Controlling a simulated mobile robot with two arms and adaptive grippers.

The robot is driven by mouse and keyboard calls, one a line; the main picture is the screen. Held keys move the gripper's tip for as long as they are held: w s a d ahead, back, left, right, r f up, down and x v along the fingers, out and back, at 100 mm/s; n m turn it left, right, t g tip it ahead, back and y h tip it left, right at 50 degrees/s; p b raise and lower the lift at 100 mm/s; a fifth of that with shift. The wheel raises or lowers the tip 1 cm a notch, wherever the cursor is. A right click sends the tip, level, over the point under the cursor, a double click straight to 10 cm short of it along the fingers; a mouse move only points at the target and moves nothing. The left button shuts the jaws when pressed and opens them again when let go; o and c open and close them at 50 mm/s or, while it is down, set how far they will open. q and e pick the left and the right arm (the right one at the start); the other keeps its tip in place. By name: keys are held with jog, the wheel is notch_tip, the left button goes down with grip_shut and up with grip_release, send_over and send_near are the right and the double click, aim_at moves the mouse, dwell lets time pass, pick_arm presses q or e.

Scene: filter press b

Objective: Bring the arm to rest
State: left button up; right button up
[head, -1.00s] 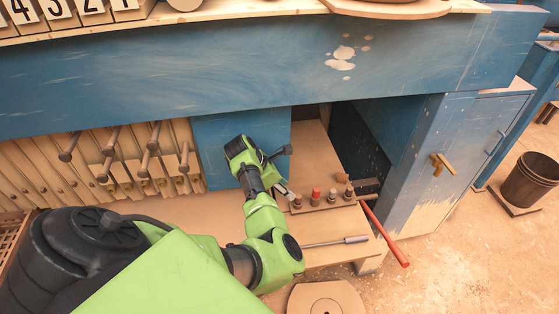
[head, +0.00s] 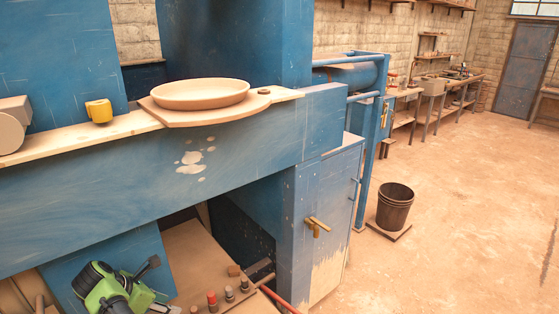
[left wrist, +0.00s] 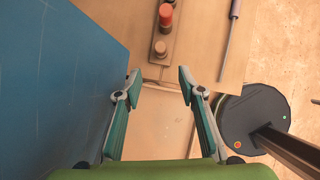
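My left gripper (left wrist: 157,78) is open in the left wrist view, its two fingers apart with nothing between them. Ahead of the fingers is a small wooden board with pegs, one a red-topped peg (left wrist: 165,18) and one a tan peg (left wrist: 160,50). In the head view my green left arm (head: 105,292) shows at the bottom left, in front of the blue panel below the beam. Its fingers are mostly cut off by the lower edge there. The red-topped peg (head: 212,298) stands to the right of the arm. My right gripper is in neither view.
A blue panel (left wrist: 60,80) stands close on the left of the gripper. The floor at right is clear.

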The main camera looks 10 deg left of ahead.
pick_arm(q)
jog(key=s+a+m+g+y, duration=0.25)
jog(key=s+m+y, duration=0.25)
jog(key=s+m, duration=0.6)
jog(key=s+d+m+h, duration=0.1)
jog(key=s+d+m, duration=0.7)
jog(key=d+m, duration=0.35)
jog(key=s+d+m+h, duration=0.1)
jog(key=s+d+m, duration=0.7)
jog(key=d+m, duration=0.3)
notch_tip(320, 180, down, 30)
jog(key=s+b, duration=0.1)
jog(key=b, duration=0.4)
jog(key=s+a+f+g+b, duration=0.2)
jog(key=s+f+b, duration=0.1)
jog(key=s+f, duration=1.4)
notch_tip(320, 180, down, 4)
jog(key=shift+s+a+f+b, duration=0.2)
jog(key=shift+s+b, duration=0.15)
